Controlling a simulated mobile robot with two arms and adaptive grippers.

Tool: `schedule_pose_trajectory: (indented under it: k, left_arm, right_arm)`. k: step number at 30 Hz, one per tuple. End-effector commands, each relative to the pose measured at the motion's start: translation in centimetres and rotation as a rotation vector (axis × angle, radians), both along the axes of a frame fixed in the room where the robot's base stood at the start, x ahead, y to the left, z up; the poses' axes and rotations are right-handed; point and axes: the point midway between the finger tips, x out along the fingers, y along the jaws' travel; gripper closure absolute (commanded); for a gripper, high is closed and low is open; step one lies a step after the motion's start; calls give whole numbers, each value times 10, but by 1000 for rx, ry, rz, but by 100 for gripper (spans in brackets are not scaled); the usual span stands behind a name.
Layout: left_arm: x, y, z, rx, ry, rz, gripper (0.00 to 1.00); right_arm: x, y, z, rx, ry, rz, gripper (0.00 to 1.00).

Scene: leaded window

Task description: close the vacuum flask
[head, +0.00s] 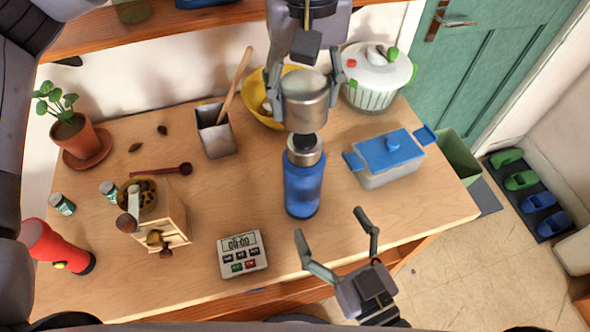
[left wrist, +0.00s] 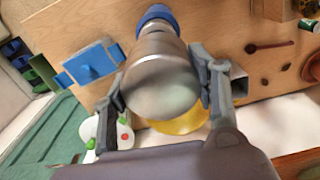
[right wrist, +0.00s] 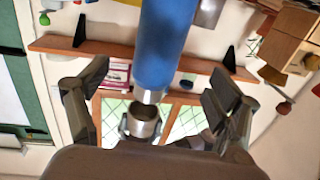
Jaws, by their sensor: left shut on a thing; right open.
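The blue vacuum flask (head: 304,186) stands upright on the wooden table, with a steel collar and a dark stopper at its top. My left gripper (head: 305,92) is shut on the steel cup-shaped lid (head: 306,104), holding it just above the flask. In the left wrist view the lid (left wrist: 162,85) sits between the fingers and hides most of the flask. Whether the lid touches the stopper I cannot tell. My right gripper (head: 336,250) is open and empty in front of the flask, near the table's front edge. The right wrist view shows the flask (right wrist: 163,45) beyond its open fingers.
A blue-lidded box (head: 388,158) stands right of the flask, a white salad spinner (head: 376,80) and yellow bowl (head: 262,100) behind.

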Motion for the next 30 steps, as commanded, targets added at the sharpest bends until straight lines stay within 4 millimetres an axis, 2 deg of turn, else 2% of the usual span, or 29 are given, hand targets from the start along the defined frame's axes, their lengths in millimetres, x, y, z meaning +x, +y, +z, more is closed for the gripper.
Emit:
schedule_pose_trajectory:
  k: [8,13,30]
  left_arm:
    - [0,0,0,0,0,-1,73]
    - [0,0,0,0,0,-1,73]
    - [0,0,0,0,0,-1,73]
  right_arm:
    - [1,0,0,0,1,0,15]
    - [10,5,0,-1,-4,1,15]
    - [86,41,0,-2,-3,1,15]
